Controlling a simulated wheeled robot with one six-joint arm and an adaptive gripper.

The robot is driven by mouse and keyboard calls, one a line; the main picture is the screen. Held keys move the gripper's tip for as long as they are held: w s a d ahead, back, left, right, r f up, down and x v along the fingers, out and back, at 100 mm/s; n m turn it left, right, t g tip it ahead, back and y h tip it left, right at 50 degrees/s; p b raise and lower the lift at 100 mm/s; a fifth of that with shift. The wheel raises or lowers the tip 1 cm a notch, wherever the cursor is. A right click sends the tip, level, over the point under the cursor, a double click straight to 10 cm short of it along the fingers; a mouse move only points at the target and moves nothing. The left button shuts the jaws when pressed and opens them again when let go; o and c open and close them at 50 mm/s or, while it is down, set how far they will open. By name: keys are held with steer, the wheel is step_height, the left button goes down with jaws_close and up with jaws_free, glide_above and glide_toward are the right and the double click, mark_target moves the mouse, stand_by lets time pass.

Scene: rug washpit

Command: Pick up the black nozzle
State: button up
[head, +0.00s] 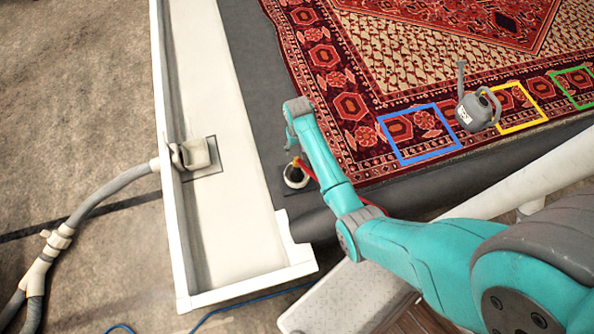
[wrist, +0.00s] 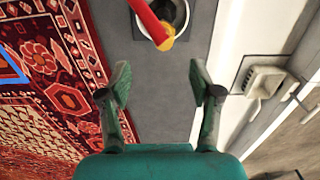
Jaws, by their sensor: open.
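A round pale holder (head: 296,182) stands on the dark grey floor strip beside the white trough, with a dark shape and a small yellow end showing at its mouth. In the wrist view the holder (wrist: 186,22) is at the top centre, its inside dark. A red rod (wrist: 148,18) with a yellow end (wrist: 166,44) crosses in front of it. I cannot tell for certain which dark part is the black nozzle. My gripper (wrist: 160,80) is open and empty, its fingers apart and short of the holder. In the head view my gripper (head: 291,138) is just above the holder.
The white trough (head: 225,120) runs along the left, with a grey hose fitting (head: 195,153) in it. A red patterned rug (head: 350,105) lies to the right, bearing blue (head: 383,120), yellow and green outlines. A grey watering can (head: 475,112) stands by the yellow outline.

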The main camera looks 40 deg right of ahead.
mark_target(297, 159)
step_height(297, 159, down, 4)
steer(key=shift+f, duration=0.15)
steer(key=shift+s+a+f, duration=0.1)
steer(key=shift+a+f, duration=0.1)
steer(key=shift+f, duration=1.15)
steer(key=shift+s+a+f, duration=0.1)
steer(key=shift+a+f, duration=0.1)
steer(key=shift+f, duration=1.15)
jaws_close()
